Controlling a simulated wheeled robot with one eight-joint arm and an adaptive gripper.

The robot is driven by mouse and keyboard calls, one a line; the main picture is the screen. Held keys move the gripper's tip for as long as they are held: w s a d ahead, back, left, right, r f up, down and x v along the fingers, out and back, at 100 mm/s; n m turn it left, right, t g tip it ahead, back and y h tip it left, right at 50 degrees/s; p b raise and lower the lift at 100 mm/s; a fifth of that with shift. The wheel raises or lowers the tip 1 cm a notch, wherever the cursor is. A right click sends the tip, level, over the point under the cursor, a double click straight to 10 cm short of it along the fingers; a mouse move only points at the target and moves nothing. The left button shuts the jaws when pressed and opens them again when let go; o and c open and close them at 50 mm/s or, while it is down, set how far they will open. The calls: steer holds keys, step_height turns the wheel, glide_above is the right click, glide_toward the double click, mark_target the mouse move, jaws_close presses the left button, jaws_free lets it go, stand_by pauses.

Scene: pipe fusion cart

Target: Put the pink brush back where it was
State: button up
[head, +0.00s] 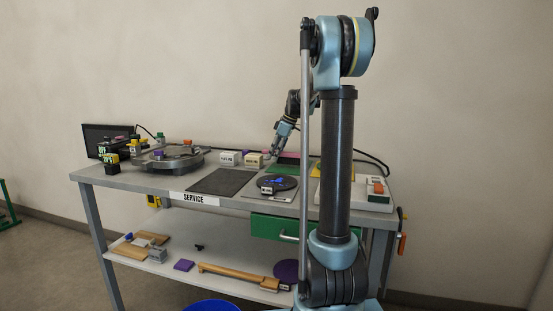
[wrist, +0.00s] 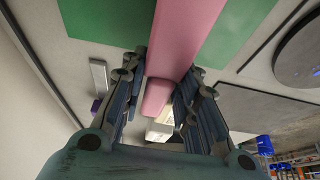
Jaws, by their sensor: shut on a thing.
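The pink brush (wrist: 185,40) is a long pink bar between the two fingers of my gripper (wrist: 167,68) in the wrist view. My gripper is shut on it. A green mat (wrist: 95,18) shows on both sides of the brush. I cannot tell whether the brush touches the mat. In the head view my gripper (head: 275,152) is at the back of the bench, beside the green mat (head: 283,171). A small strip of the pink brush (head: 288,153) shows there, and my arm hides part of this area.
The grey bench (head: 150,181) holds a dark mat (head: 222,182), a black disc (head: 279,183) with blue on it, white labelled blocks (head: 228,157) and a round grey fixture (head: 170,158). A white box (head: 366,199) stands at the right. A lower shelf (head: 170,275) holds more items.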

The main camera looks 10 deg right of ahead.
steer(key=shift+f, duration=0.65)
steer(key=o, duration=1)
steer(key=shift+o, duration=0.2)
steer(key=v, duration=1.2)
